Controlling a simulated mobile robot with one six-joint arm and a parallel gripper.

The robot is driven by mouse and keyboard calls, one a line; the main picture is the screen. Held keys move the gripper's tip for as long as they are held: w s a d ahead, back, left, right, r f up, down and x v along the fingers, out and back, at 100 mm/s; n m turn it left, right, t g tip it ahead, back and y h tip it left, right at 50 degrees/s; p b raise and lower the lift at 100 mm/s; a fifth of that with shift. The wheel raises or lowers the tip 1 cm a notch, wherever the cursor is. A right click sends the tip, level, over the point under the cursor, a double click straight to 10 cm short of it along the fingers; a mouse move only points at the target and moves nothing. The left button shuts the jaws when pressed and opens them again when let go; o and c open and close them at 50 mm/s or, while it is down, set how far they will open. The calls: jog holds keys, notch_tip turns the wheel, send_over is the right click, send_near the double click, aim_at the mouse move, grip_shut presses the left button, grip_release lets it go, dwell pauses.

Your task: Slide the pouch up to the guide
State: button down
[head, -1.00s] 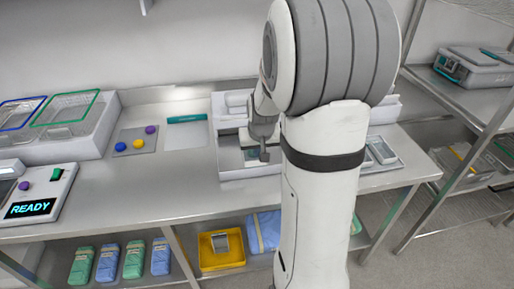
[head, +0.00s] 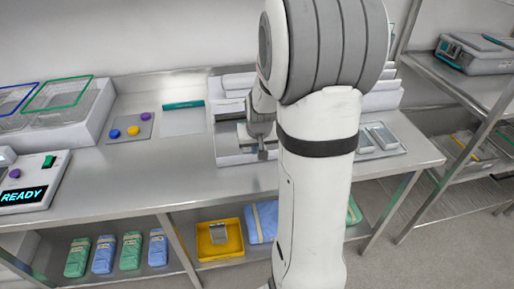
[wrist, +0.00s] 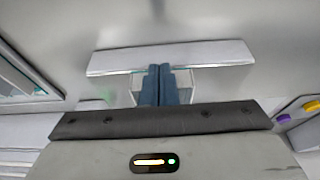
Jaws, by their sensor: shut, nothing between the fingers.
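My gripper (head: 262,153) points down over the grey work surface of the white unit on the steel counter. In the wrist view its two dark blue fingers (wrist: 158,84) are together with nothing between them. The pouch (wrist: 183,76), clear with teal edges, lies flat under and around the fingertips, and the fingers cover its middle. A long pale bar, which looks like the guide (wrist: 170,56), runs across the pouch's far end. I cannot tell whether pouch and bar touch. In the head view my arm hides much of this area.
A pad with coloured knobs (head: 130,127) and a teal strip (head: 184,105) lie left of the unit. A READY panel (head: 25,195) stands at the far left. Small trays (head: 380,138) sit at the right. A yellow bin (head: 219,240) and wrapped packs (head: 103,254) are on the lower shelf.

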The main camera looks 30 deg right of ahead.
jog(key=shift+w+d, duration=0.25)
jog(key=shift+w, duration=0.65)
jog(key=shift+w+d, duration=0.25)
jog(key=shift+w, duration=0.6)
jog(key=shift+w+d, duration=0.25)
jog(key=shift+w, duration=0.65)
jog(key=s+r+p, duration=0.1)
jog(key=r, duration=0.1)
jog(key=s+a+r+p, duration=0.1)
jog(key=s+r, duration=0.1)
jog(key=s+a+r+n, duration=0.1)
jog(key=s+a+r, duration=0.2)
jog(key=s, duration=0.4)
jog(key=s+a+r+n, duration=0.1)
jog(key=s+a+r, duration=0.2)
jog(key=s+a, duration=0.3)
jog(key=s+a+r+n+y, duration=0.1)
jog(key=s+a+r, duration=0.2)
jog(key=s+a, duration=0.2)
jog(key=s, duration=0.3)
jog(key=shift+s+a+r+g, duration=0.2)
jog(key=shift+s+g, duration=0.1)
jog(key=shift+s, duration=0.1)
